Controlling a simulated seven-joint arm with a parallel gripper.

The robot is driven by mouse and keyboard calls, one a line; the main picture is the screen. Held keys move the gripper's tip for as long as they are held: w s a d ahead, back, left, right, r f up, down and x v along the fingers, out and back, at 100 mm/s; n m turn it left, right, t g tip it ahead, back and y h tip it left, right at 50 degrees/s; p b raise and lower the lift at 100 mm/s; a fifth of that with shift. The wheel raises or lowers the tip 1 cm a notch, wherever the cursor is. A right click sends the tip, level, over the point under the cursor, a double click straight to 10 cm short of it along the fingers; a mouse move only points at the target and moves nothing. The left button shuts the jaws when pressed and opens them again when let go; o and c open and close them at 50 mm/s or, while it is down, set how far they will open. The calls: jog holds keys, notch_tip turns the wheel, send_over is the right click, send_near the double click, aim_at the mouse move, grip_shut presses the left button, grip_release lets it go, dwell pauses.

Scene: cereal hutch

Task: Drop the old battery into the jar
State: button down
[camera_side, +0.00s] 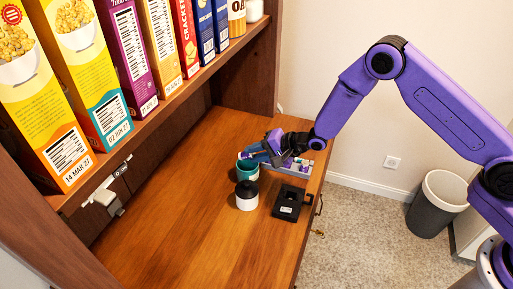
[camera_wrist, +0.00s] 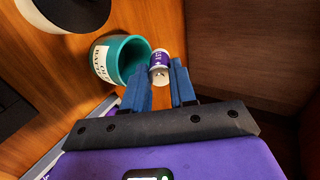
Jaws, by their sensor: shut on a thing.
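The teal jar (camera_wrist: 106,64) stands open on the wooden desk, with part of a label facing the wrist camera. It also shows in the side view (camera_side: 246,170). My gripper (camera_wrist: 160,72) has its blue fingers closed on a purple and white battery (camera_wrist: 159,59). In the wrist view the battery is at the fingertips, just right of the jar's mouth. In the side view my gripper (camera_side: 254,153) is low by the jar's rim, and the battery cannot be made out there. The inside bottom of the jar is hidden.
A white canister with a black lid (camera_side: 246,197) stands close in front of the jar. A black device (camera_side: 289,203) lies to its right. A grey tray (camera_side: 313,173) lies partly under my wrist. Cereal boxes (camera_side: 80,60) fill the shelf above. The desk's left part is clear.

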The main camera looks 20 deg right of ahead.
jog(key=shift+f, duration=0.35)
jog(key=c, duration=0.6)
grip_release()
jog(key=shift+f, duration=0.1)
jog(key=shift+s+d+r, duration=0.5)
jog(key=shift+r, duration=0.3)
jog(key=shift+s+d+r, duration=0.5)
jog(key=shift+r, duration=0.35)
jog(key=shift+s+d+r, duration=0.5)
jog(key=shift+r, duration=0.3)
